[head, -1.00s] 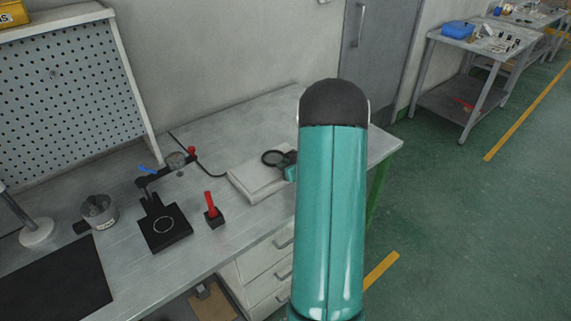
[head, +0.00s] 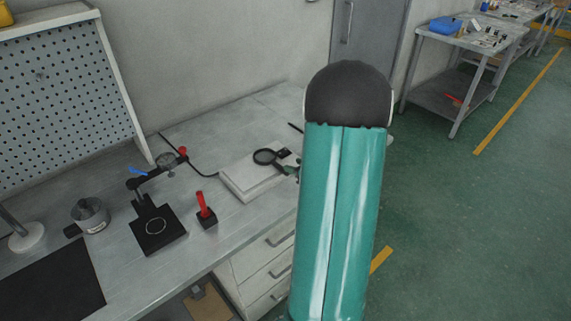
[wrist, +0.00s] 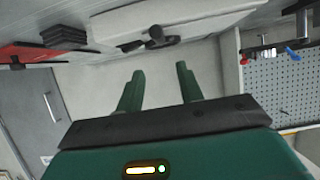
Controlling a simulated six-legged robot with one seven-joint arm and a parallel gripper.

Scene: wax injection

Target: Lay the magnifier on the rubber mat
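The magnifier (head: 265,157), with a dark round rim and handle, lies on a pale flat block (head: 240,187) on the workbench in the head view. In the wrist view the magnifier (wrist: 150,42) appears as a dark shape at the edge of the block, beyond my fingers. My gripper (wrist: 160,68) is open, its two green fingers apart with nothing between them. In the head view my arm hides most of the gripper; a bit of green shows beside the magnifier's handle. The black rubber mat (head: 50,283) lies flat and bare at the bench's lower left.
Between block and mat stand a red-handled tool in a black holder (head: 206,218), a black stand with a square base (head: 158,232) and a metal pot (head: 90,215). A pegboard (head: 65,90) rises behind. The wrist view shows a dark stack (wrist: 70,38) and a red item (wrist: 40,52).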

